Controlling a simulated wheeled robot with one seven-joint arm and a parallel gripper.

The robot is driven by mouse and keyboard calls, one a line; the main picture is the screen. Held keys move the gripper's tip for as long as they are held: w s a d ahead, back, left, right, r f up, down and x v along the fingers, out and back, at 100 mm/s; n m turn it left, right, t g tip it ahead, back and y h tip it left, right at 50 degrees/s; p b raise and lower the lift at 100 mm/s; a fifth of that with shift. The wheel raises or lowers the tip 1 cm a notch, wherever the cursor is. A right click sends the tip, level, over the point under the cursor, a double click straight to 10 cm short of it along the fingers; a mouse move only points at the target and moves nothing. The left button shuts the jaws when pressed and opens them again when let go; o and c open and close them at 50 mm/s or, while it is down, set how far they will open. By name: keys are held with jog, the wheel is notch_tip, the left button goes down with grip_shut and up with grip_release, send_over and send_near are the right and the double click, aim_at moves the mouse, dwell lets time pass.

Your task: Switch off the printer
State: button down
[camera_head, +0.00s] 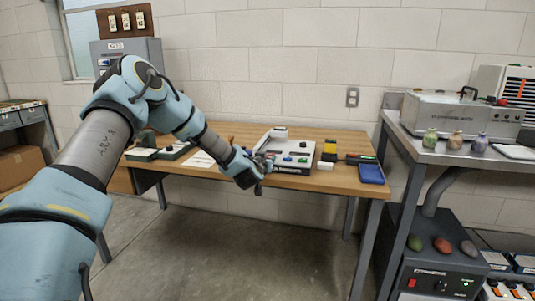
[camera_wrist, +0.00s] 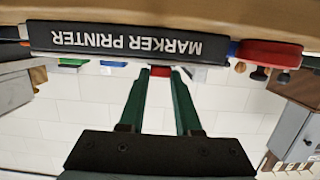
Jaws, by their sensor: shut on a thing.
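My gripper (camera_head: 266,160) is at the printer's left front. In the wrist view, the two green fingers of my gripper (camera_wrist: 160,73) close on a small red switch (camera_wrist: 160,71) next to the black front. The fingers and my wrist hide most of the switch; I cannot tell its position.
A yellow and black block (camera_head: 329,150) stands right of the printer, and a blue tray (camera_head: 371,173) lies at the table's right end. A metal bench (camera_head: 440,147) with a steel bath and small vases adjoins on the right. Open floor lies in front of the table.

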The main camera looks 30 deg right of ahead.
jog(key=shift+w+d+r+g+y+p, duration=0.15)
jog(key=shift+r+g+y+p, duration=0.4)
jog(key=shift+p, duration=0.45)
jog(key=shift+f+g+p, duration=0.15)
jog(key=shift+g+p, duration=0.1)
jog(key=shift+p, duration=0.15)
jog(key=c, duration=0.6)
grip_release()
jog(key=b+v, duration=0.2)
jog(key=v, duration=0.8)
jog(key=shift+s+a, duration=0.2)
jog(key=shift+s, duration=0.1)
